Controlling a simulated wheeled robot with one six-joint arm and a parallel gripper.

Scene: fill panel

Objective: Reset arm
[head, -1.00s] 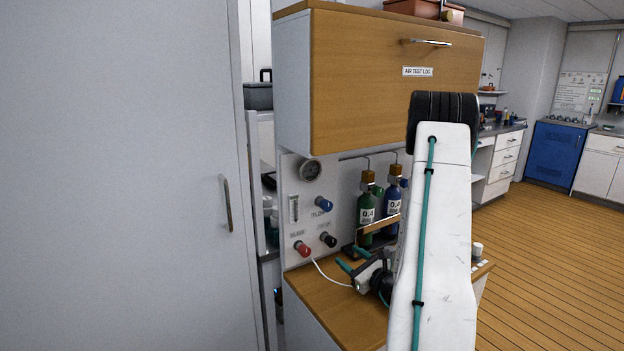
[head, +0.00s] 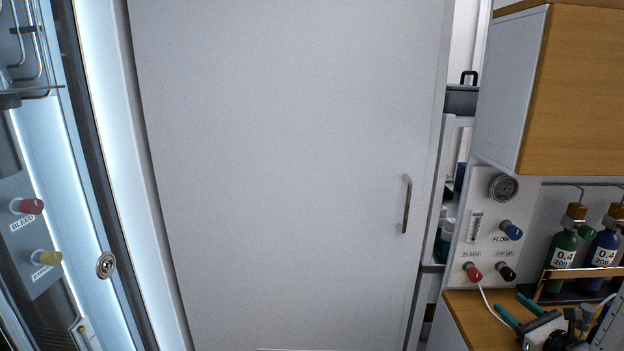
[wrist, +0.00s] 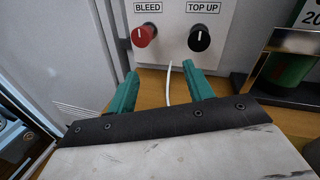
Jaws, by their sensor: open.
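My gripper (wrist: 163,88) shows in the wrist view with its two teal fingers apart and nothing between them. It hangs over the wooden counter in front of the fill panel (head: 487,238). A thin white hose (wrist: 168,84) shows behind and between the fingers; I cannot tell how far off it is. The red BLEED knob (wrist: 144,35) and the black TOP UP knob (wrist: 200,38) are on the panel above the fingertips. In the head view my gripper (head: 512,306) is at the lower right, over the counter.
A large pale door (head: 290,170) with a handle (head: 407,204) fills the middle. A wooden cabinet (head: 580,95) hangs above the panel. A green bottle (head: 562,250) and a blue bottle (head: 603,248) stand in a rack at right. A lit glass-fronted unit is at far left.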

